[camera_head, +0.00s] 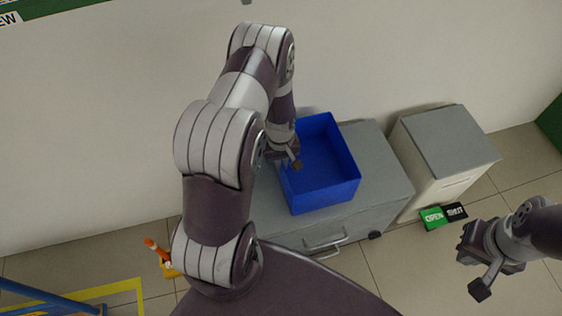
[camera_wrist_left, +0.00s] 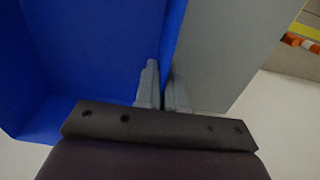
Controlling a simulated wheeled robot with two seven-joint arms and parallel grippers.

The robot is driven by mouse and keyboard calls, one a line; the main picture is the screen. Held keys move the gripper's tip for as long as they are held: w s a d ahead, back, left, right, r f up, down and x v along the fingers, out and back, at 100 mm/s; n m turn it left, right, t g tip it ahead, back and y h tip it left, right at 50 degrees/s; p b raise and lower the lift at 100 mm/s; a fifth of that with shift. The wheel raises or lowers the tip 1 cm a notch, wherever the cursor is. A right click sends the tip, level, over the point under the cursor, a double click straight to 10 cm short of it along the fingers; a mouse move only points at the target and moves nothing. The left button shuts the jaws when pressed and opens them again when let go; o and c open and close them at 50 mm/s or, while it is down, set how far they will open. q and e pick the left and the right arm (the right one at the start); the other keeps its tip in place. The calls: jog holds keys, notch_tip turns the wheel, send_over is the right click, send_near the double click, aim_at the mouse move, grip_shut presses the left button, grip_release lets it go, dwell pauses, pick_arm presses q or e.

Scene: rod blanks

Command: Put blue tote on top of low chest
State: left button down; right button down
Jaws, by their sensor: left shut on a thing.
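The blue tote (camera_head: 328,196) is an open, empty box, seen from above over the grey low chest (camera_head: 378,152). The chest has a handle on its front. My left gripper (camera_head: 292,158) is shut on the tote's left wall, with one finger inside and one outside. In the left wrist view, the fingers (camera_wrist_left: 162,92) pinch the blue wall of the tote (camera_wrist_left: 90,50), and a grey surface lies to the right. Whether the tote's base touches the chest top is hidden. My right gripper (camera_head: 474,268) is open and empty at the lower right, away from the tote.
A pale cabinet with a grey top (camera_head: 450,140) stands right of the chest. A green and black OPEN/SHUT sign (camera_head: 443,216) is in front of it. A wall (camera_head: 100,110) runs behind. An orange-and-white object (camera_head: 157,249) and yellow floor marking (camera_head: 110,289) lie at lower left.

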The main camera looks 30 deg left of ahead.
pick_arm(q)
jog(key=c, duration=1.2)
grip_release()
jog(key=shift+f, duration=0.1)
jog(key=shift+c, duration=0.2)
notch_tip(320, 180, up, 8)
jog(key=shift+f+p, duration=0.1)
jog(key=shift+p, duration=0.85)
